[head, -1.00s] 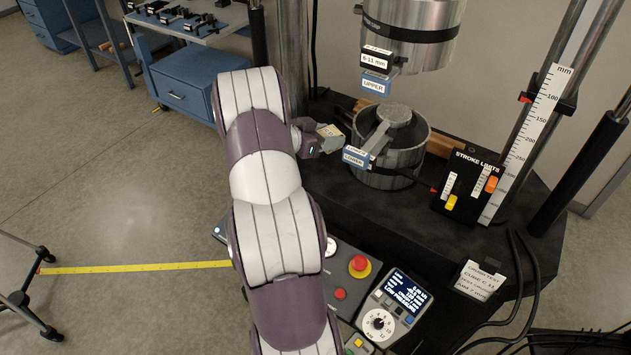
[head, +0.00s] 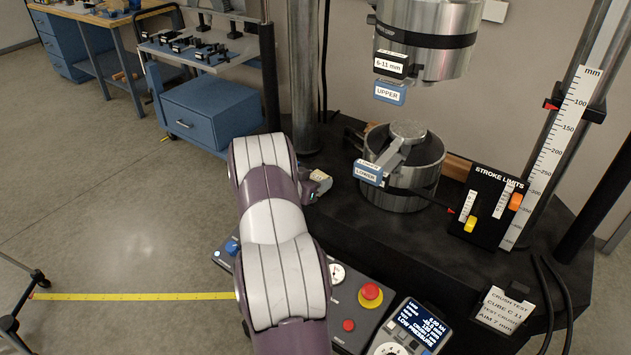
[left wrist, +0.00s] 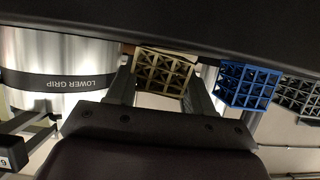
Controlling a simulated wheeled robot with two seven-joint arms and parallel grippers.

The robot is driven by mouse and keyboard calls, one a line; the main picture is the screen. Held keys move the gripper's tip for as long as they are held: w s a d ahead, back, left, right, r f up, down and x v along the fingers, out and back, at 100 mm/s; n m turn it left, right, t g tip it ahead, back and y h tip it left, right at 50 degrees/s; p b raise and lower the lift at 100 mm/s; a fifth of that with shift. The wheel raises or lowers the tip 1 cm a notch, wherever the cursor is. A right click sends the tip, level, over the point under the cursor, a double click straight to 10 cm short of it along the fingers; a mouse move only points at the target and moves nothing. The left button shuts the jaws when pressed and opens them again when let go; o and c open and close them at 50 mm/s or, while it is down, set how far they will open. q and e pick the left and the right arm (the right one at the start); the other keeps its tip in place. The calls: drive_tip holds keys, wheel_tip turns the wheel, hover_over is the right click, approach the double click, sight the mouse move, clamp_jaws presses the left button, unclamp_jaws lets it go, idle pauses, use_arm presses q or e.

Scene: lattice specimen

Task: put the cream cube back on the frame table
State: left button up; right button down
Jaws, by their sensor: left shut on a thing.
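The cream cube, an open lattice block, sits between the fingers of my left gripper in the left wrist view (left wrist: 163,72). In the head view my left gripper (head: 319,186) is shut on it, left of the lower grip, and the cream cube (head: 321,175) shows only in part past my arm. The frame table (head: 480,262) is the black deck around the machine. The gripper is low over its left part. I cannot tell whether the cube touches the deck. My right gripper is not in view.
A blue lattice cube (left wrist: 247,84) and a dark lattice cube (left wrist: 298,97) stand beside the cream cube in the left wrist view. The steel lower grip (head: 405,180) is right of my gripper. The control panel (head: 355,312) lies in front.

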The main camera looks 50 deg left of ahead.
use_arm(q)
drive_tip(key=shift+f, duration=0.1)
drive_tip(key=o, duration=1)
drive_tip(key=shift+s+r, duration=0.2)
drive_tip(key=v, duration=1.1)
drive_tip(key=shift+s+d+r, duration=0.15)
drive_tip(key=shift+s, duration=0.1)
